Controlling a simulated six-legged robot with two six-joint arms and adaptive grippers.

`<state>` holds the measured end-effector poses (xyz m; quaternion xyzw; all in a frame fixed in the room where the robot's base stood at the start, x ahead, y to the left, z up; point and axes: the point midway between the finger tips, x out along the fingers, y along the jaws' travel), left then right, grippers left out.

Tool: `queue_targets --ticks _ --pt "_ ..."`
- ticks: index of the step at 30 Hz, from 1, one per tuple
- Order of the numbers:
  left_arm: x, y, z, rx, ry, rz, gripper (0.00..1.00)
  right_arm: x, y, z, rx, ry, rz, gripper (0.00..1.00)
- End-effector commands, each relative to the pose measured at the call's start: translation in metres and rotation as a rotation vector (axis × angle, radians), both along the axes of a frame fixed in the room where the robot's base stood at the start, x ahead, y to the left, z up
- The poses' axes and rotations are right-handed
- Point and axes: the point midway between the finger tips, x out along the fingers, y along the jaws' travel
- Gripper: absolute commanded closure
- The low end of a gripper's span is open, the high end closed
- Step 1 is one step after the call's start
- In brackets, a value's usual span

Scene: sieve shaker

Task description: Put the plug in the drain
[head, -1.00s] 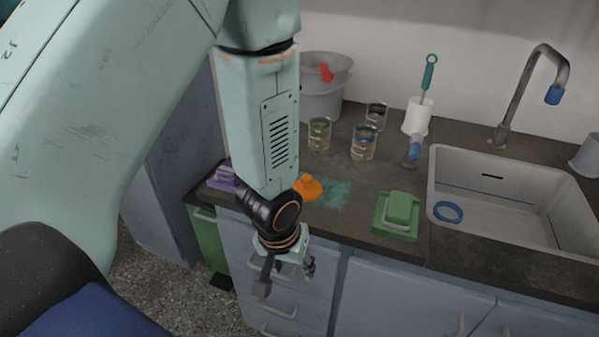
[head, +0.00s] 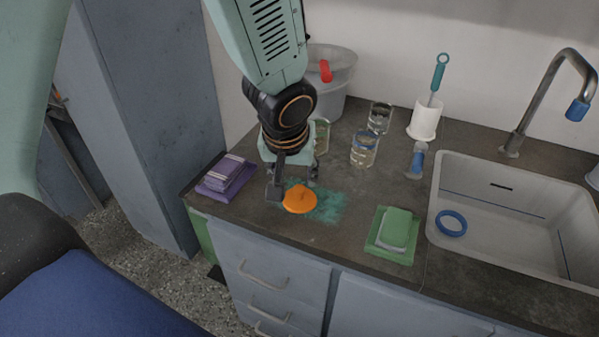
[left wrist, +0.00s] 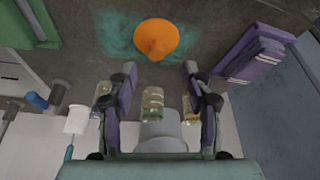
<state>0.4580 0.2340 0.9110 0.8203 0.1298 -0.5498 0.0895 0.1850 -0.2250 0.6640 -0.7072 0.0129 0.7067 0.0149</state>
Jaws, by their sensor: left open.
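The orange plug (head: 300,199), a round disc with a raised knob, lies on the dark counter on a teal stain. It also shows in the left wrist view (left wrist: 156,38), beyond the fingertips. My left gripper (head: 294,184) is open and empty, pointing down just above and behind the plug. Its two fingers stand apart in the left wrist view (left wrist: 160,70), with the plug not between them. A blue ring (head: 452,223) lies in the white sink (head: 480,165); I cannot tell whether it marks the drain. My right gripper is not in view.
Glass beakers (head: 364,150) and a grey bucket (head: 335,85) stand behind the gripper. Purple cloths (head: 226,177) lie at left. A tap (head: 530,100) arches over the sink.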

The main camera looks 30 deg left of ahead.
Motion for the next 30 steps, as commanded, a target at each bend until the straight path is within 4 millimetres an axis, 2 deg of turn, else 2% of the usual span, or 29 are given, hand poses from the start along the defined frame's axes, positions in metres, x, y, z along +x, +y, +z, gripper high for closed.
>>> queue_targets --ticks 6,11,21,30 --pt "0.005 0.002 -0.018 0.001 -0.004 0.0 0.5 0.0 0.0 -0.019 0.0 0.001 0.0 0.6" --pt "0.01 0.003 -0.024 0.001 -0.004 0.001 0.5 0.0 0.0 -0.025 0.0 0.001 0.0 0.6" --pt "0.032 0.007 -0.061 0.0 -0.002 0.003 0.5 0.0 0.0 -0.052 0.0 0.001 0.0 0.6" --pt "0.036 0.008 -0.065 0.0 -0.003 0.003 0.5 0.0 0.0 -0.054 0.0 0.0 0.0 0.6"
